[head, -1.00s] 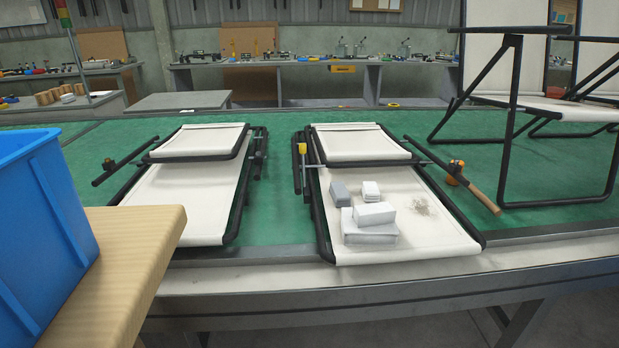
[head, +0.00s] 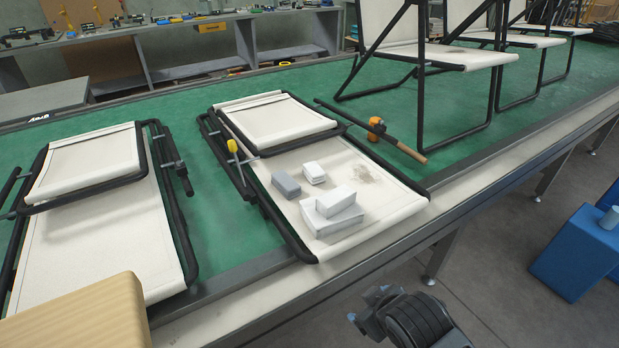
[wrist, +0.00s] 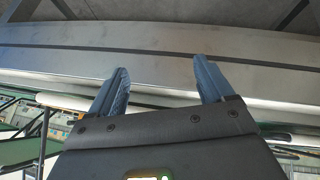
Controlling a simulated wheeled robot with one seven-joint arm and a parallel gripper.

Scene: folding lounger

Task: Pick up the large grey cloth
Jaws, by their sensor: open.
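No cloth shows in the wrist view.
A second folded lounger (head: 110,240) lies at left, near a wooden board (head: 85,315). Upright chairs (head: 440,60) stand at the back right. A blue box (head: 578,250) is beyond the table's front edge.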

